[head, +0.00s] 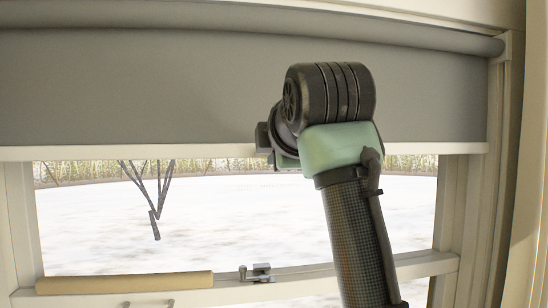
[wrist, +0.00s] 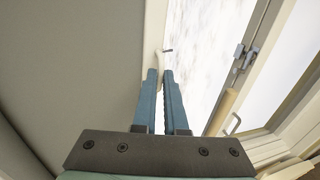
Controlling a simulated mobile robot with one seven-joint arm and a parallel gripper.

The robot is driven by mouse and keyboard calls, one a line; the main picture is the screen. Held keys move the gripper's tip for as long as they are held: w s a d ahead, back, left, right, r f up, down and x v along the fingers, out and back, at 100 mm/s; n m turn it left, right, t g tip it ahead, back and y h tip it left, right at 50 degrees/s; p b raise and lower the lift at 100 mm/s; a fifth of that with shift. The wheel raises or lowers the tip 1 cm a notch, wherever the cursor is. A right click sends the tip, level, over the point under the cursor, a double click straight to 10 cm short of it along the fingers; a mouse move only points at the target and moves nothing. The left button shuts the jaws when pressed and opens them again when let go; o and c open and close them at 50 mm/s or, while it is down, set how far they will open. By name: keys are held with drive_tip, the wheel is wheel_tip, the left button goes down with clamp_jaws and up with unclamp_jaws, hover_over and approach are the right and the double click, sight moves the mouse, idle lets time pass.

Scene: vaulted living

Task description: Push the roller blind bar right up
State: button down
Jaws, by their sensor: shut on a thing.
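The roller blind (head: 180,85) is a grey sheet hanging from its roll over the upper half of the window. Its pale bar (head: 130,152) runs level along the lower edge, above a band of uncovered glass. In the wrist view the bar (wrist: 154,35) runs down the picture to my gripper (wrist: 160,74). The two blue fingers are close together, shut on the bar with its edge between the tips. In the head view my arm covers the fingers and part of the bar.
The window frame (head: 465,205) stands to the right of the blind. A metal latch (head: 262,272) sits on the lower rail, and a tan roll-shaped piece (head: 125,283) lies along it at the left. Snow and bare twigs show outside.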

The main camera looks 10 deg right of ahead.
drive_tip(key=c, duration=1)
unclamp_jaws()
drive_tip(key=b+v, duration=0.7)
drive_tip(key=v, duration=0.6)
drive_tip(key=shift+w, duration=0.1)
